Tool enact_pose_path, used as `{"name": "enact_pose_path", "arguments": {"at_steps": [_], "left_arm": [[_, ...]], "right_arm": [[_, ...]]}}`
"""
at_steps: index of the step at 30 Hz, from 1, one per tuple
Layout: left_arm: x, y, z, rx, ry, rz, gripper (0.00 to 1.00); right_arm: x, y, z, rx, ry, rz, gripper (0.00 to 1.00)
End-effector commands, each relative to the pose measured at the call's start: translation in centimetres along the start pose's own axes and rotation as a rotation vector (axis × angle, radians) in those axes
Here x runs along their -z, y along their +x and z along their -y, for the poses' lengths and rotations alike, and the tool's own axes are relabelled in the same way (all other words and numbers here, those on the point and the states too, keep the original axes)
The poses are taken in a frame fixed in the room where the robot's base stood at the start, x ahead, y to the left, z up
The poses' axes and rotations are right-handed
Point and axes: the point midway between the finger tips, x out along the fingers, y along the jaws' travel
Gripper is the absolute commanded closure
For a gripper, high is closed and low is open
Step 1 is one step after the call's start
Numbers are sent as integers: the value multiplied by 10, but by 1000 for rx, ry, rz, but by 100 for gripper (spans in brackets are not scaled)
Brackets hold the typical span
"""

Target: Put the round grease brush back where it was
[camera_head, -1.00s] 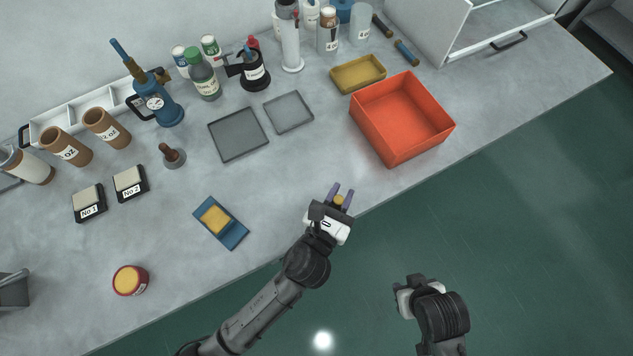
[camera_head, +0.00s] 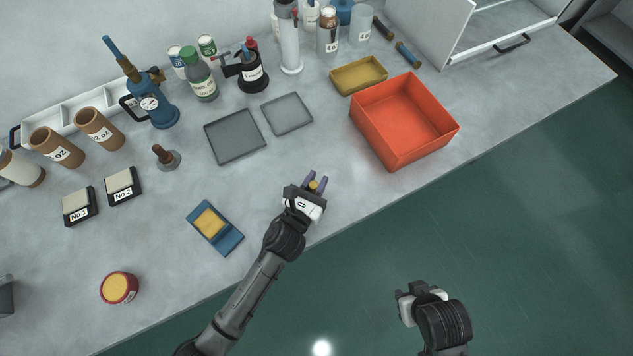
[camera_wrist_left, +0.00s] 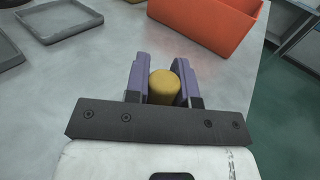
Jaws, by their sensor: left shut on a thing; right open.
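My left gripper (camera_head: 315,182) is shut on a round tan-yellow piece (camera_head: 313,187), which I take to be the round grease brush. In the left wrist view the brush (camera_wrist_left: 164,88) shows as a short upright cylinder end between the two purple fingers (camera_wrist_left: 163,80); its lower part is hidden. The gripper is over the front part of the grey table, below the flat grey trays and left of the orange box. My right gripper (camera_head: 420,292) is open and empty, beyond the table's front edge.
An orange box (camera_head: 440,140) stands right of the left gripper. Two grey trays (camera_head: 235,155) (camera_head: 287,130), a yellow tray (camera_head: 350,87), a blue holder with a yellow pad (camera_head: 228,242) and a red-rimmed tin (camera_head: 119,288) lie around. Bottles stand at the back. The table around the gripper is clear.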

Motion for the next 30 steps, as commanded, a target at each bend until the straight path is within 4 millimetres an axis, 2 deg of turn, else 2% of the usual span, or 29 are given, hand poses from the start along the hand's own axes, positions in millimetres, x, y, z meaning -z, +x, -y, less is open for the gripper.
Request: {"name": "enact_pose_path", "arguments": {"at_steps": [15, 16, 18, 23, 30], "left_arm": [[9, 0, 0, 1, -1, 1, 100], [8, 0, 0, 1, -1, 1, 74], [7, 0, 0, 1, -1, 1, 67], [7, 0, 0, 1, -1, 1, 52], [6, 0, 0, 1, -1, 1, 51]], "right_arm": [[-1, 5, 3, 7, 10, -2, 57], [0, 4, 3, 7, 9, -1, 57], [0, 3, 3, 7, 9, -1, 57], [0, 3, 3, 7, 9, -2, 57], [0, 3, 1, 3, 4, -1, 57]]}}
